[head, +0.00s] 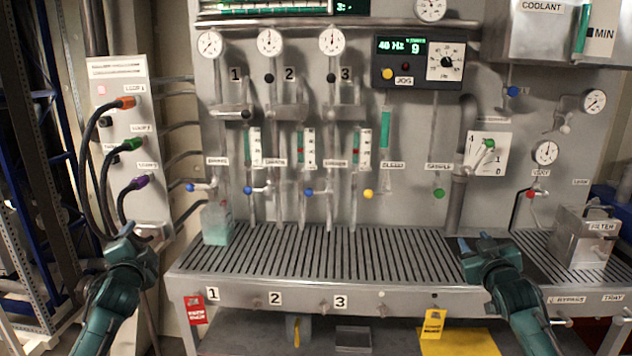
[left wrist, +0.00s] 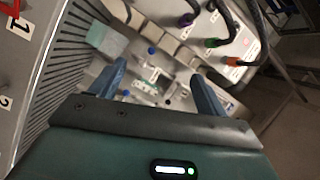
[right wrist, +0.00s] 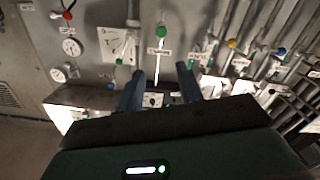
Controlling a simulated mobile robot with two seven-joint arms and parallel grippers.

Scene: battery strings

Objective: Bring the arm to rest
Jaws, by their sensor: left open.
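My left gripper (head: 136,235) is raised at the left, in front of the gap between the cable box and the slatted bench. In the left wrist view its two blue fingers (left wrist: 157,78) stand apart with nothing held between them. My right gripper (head: 476,240) is over the right part of the bench, pointing at the panel. In the right wrist view its fingers (right wrist: 162,80) are also apart and empty. Both arms come up from the bottom of the head view. No contact with the panel shows.
A slatted bench (head: 330,262) runs below a panel of gauges and valves. A container of pale green liquid (head: 216,224) stands at its left end, and a metal filter box (head: 580,240) at its right. A box (head: 132,150) with orange, green and purple cable plugs is near my left arm.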

